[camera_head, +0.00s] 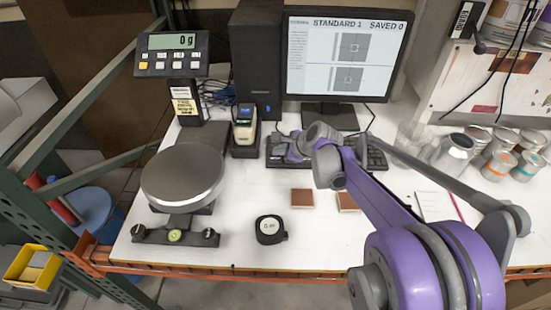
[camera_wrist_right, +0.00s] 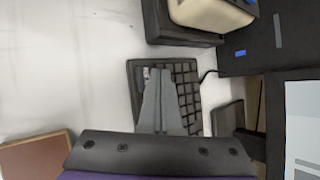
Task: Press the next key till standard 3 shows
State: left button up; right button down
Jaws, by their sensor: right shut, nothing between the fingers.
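The monitor (camera_head: 347,55) at the back reads "STANDARD 1" and "SAVED 0", above two grey sample pictures. The black keyboard (camera_head: 376,160) lies on the white bench in front of it, partly hidden by my right arm. My right gripper (camera_head: 279,142) is shut and empty, over the left part of the keyboard. In the right wrist view, the shut fingers (camera_wrist_right: 161,72) point down over the keyboard (camera_wrist_right: 188,75), close to a small light mark at one end. Whether they touch a key I cannot tell. The key labels are too small to read.
A handheld instrument (camera_head: 245,125) stands on a dark dock left of the keyboard. A scale with a round plate (camera_head: 183,172) and a display (camera_head: 171,41) is at left. A black round gauge (camera_head: 270,229) and brown tiles (camera_head: 302,198) lie in front. Several cans (camera_head: 453,152) stand at right.

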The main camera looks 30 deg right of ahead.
aim_at(279, 160)
dwell(0.6)
pick_arm(q)
jog(key=shift+s+f+b, duration=0.1)
jog(key=shift+f+b, duration=0.2)
jog(key=shift+f, duration=0.1)
pick_arm(e)
jog(key=shift+f, duration=0.45)
pick_arm(q)
jog(key=shift+s+f, duration=0.1)
jog(key=shift+f, duration=0.2)
pick_arm(e)
jog(key=shift+f, duration=0.35)
pick_arm(q)
jog(key=shift+r, duration=0.1)
pick_arm(e)
jog(key=shift+r, duration=0.1)
pick_arm(q)
jog(key=shift+w+r, duration=0.25)
jog(key=shift+r, duration=0.25)
pick_arm(e)
jog(key=shift+r, duration=0.7)
pick_arm(q)
jog(key=shift+r+p, duration=0.1)
jog(key=shift+p, duration=0.2)
pick_arm(e)
jog(key=shift+r, duration=0.1)
